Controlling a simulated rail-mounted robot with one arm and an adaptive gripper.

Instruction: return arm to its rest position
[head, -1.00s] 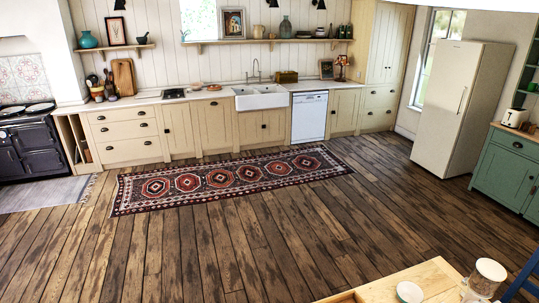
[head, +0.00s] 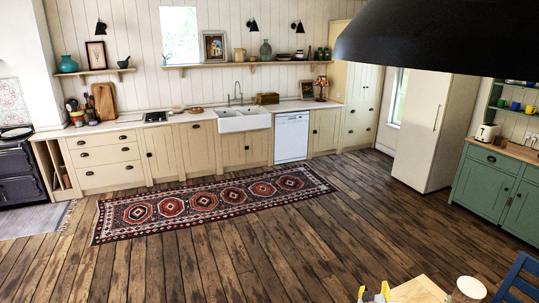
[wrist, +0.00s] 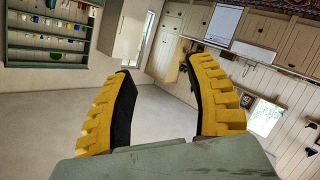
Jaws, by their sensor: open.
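My gripper (head: 374,294) shows at the bottom edge of the head view, with only its yellow fingertips in sight beside the wooden table (head: 420,291). In the wrist view, its two yellow, black-lined fingers (wrist: 162,68) stand well apart with nothing between them. The wrist view shows the room upside down and tilted, with pale ceiling behind the fingers. The rest of my arm is out of the head view.
A big dark hood-like shape (head: 430,38) fills the upper right. The patterned rug (head: 215,198) and open floor lie beyond. A fridge (head: 435,130) and green cabinet (head: 495,190) stand at right.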

